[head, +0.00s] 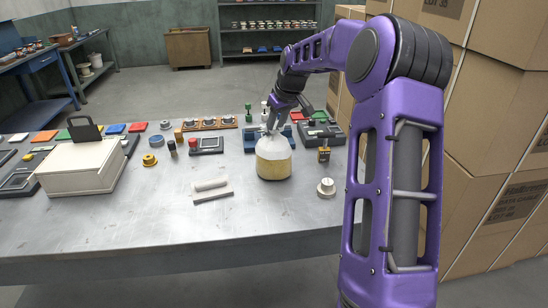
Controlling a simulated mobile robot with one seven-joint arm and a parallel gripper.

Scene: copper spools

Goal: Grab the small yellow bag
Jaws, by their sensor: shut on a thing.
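The small yellow bag (273,166) is near the middle of the metal table. Its lower part is yellow and its upper part is whitish, narrowing to a top. My gripper (270,130) comes down from above and is shut on the narrow top of the bag. The bag hangs or stands upright below the fingers. I cannot tell whether its base touches the table. The fingertips are small in the picture and partly merge with the bag's pale top.
Blue and dark devices (320,132) stand close behind and right of the bag. A white block (211,190) lies left, and a pale round knob (326,187) right. A cream box (82,166) is far left. Stacked cartons (500,130) rise at right. The table's front is mostly clear.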

